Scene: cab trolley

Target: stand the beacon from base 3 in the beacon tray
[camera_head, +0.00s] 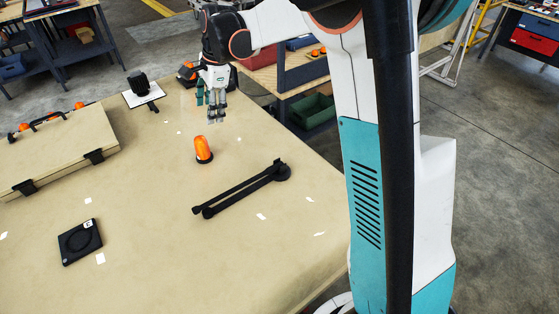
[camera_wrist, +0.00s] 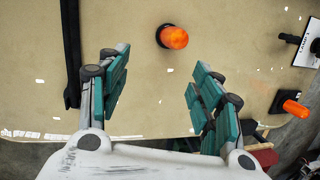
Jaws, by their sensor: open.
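An orange beacon (camera_head: 203,148) with a dark foot stands upright on the tan tabletop. In the wrist view this beacon (camera_wrist: 174,38) is beyond my fingertips, apart from them. My gripper (camera_head: 217,118) is open and empty, pointing down above the table behind the beacon. Its two fingers (camera_wrist: 160,62) are spread wide. A second orange beacon (camera_wrist: 294,107) is on a dark base near the table edge, partly hidden behind my gripper in the head view. A black square plate (camera_head: 80,242) with a round ring and a small label lies at front left. I cannot read base numbers or identify the beacon tray.
A long black wiper-like arm (camera_head: 240,190) lies right of the beacon. A black block on a white plate (camera_head: 140,98) stands at the back. A raised tan panel (camera_head: 70,145) with black latches fills the left. Tabletop around the beacon is mostly clear.

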